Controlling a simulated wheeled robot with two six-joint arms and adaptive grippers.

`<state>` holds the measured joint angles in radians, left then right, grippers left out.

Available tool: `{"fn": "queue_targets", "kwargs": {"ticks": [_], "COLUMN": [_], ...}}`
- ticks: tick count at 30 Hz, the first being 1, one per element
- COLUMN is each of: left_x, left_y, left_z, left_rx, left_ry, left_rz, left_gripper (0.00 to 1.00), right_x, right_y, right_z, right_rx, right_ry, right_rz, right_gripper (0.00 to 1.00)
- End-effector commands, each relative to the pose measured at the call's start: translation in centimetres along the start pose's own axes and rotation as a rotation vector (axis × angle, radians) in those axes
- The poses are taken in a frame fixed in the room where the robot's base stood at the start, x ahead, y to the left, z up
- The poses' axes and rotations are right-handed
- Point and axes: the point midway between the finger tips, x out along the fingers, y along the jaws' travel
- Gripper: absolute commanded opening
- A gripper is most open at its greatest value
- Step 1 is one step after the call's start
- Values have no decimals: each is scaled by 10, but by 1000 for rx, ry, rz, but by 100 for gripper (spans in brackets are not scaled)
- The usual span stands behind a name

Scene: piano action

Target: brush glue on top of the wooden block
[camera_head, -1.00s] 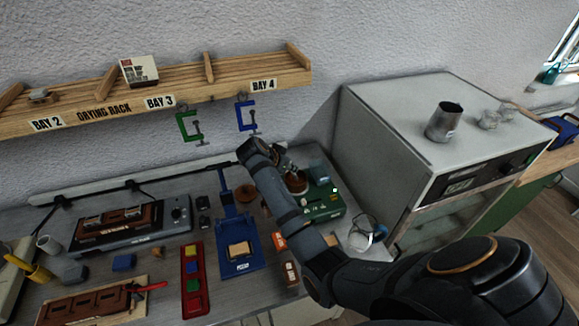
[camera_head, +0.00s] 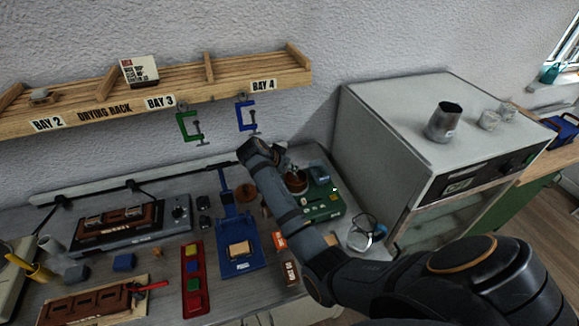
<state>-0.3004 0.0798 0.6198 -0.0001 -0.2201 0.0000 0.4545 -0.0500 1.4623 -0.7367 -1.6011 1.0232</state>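The wooden block (camera_head: 239,249) lies on the blue press-like stand (camera_head: 240,266) on the workbench. A brown pot (camera_head: 296,181), possibly the glue pot, sits on a green box-shaped unit (camera_head: 325,203) to the right. My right arm crosses from the lower right, and its wrist is beside the brown pot. My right gripper (camera_head: 281,163) is mostly hidden behind that wrist, so its fingers and anything in them cannot be made out. No brush can be made out clearly. My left gripper is not in view.
A red tray (camera_head: 193,282) with coloured blocks lies left of the blue stand. Small bottles (camera_head: 287,262) stand to its right, near my forearm. A glass jar (camera_head: 364,231) stands near the big grey oven (camera_head: 430,150). The drying rack (camera_head: 170,85) with hanging clamps is above.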

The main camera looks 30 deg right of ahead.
Motion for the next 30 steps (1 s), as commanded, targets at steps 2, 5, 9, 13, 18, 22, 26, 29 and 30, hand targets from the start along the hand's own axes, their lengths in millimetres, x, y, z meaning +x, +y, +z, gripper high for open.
{"fn": "queue_targets", "kwargs": {"ticks": [2, 5, 9, 13, 18, 22, 26, 29, 30], "left_x": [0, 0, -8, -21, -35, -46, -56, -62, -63], "left_y": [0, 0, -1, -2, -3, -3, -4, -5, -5], "left_z": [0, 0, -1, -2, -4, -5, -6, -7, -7], "left_rx": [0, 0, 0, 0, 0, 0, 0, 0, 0], "left_ry": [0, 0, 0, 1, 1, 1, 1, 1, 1], "left_rz": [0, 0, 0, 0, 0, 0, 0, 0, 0], "left_gripper": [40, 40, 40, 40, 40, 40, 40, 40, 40], "right_x": [1, 1, -6, -16, -28, -37, -46, -52, -53], "right_y": [1, 1, 1, 1, 2, 2, 3, 3, 3], "right_z": [3, 2, -4, -14, -25, -34, -42, -47, -48], "right_rx": [-3, -3, -3, -2, -1, -1, -1, -1, -1], "right_ry": [-5, -5, -5, -4, -3, -2, -2, -2, -2], "right_rz": [3, 3, 3, 2, 1, 1, 1, 1, 1], "right_gripper": [0, 0, 0, 0, 0, 0, 0, 0, 0]}}
